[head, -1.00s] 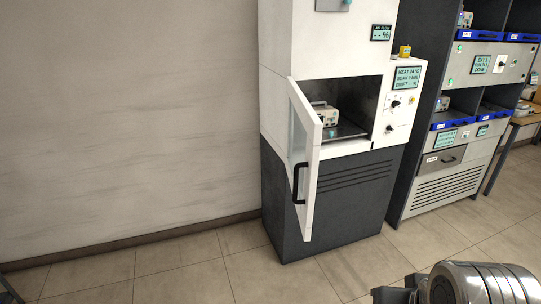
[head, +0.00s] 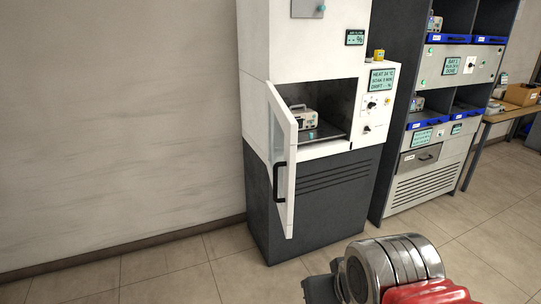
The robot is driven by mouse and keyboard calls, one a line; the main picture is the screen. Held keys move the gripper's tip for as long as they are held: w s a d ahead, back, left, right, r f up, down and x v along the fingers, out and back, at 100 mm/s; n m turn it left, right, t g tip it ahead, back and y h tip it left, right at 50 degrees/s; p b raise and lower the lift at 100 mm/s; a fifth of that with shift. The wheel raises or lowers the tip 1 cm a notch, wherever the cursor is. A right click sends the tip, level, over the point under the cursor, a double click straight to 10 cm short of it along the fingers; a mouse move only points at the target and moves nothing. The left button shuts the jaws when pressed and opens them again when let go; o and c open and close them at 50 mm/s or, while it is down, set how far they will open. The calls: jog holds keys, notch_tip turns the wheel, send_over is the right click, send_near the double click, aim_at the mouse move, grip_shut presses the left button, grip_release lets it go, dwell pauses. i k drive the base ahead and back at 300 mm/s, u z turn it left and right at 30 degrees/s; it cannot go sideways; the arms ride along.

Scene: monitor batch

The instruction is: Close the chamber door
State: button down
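The chamber door (head: 284,165) is a white-framed panel with a glazed middle, hinged at the left of the chamber opening. It stands wide open, swung out toward me. Its black handle (head: 279,182) is on the outer edge. The chamber (head: 308,93) is a white cabinet on a dark grey base. Inside it, a small beige-grey monitor unit (head: 310,119) sits on a shelf. Part of my arm, silver and red, shows at the bottom right, apart from the door. My gripper's fingertips cannot be made out, so its opening is unclear.
A control panel (head: 376,103) with a display and knobs is right of the opening. A yellow-topped object (head: 378,55) sits above it. A grey rack (head: 440,110) with blue trays stands to the right, then a wooden table (head: 500,112). Tiled floor (head: 180,280) in front is clear.

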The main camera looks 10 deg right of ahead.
aim_at(282, 127)
jog(key=z, duration=0.05)
jog(key=i, duration=1)
jog(key=u, duration=1.95)
jog(key=k, duration=0.9)
jog(key=z, duration=0.05)
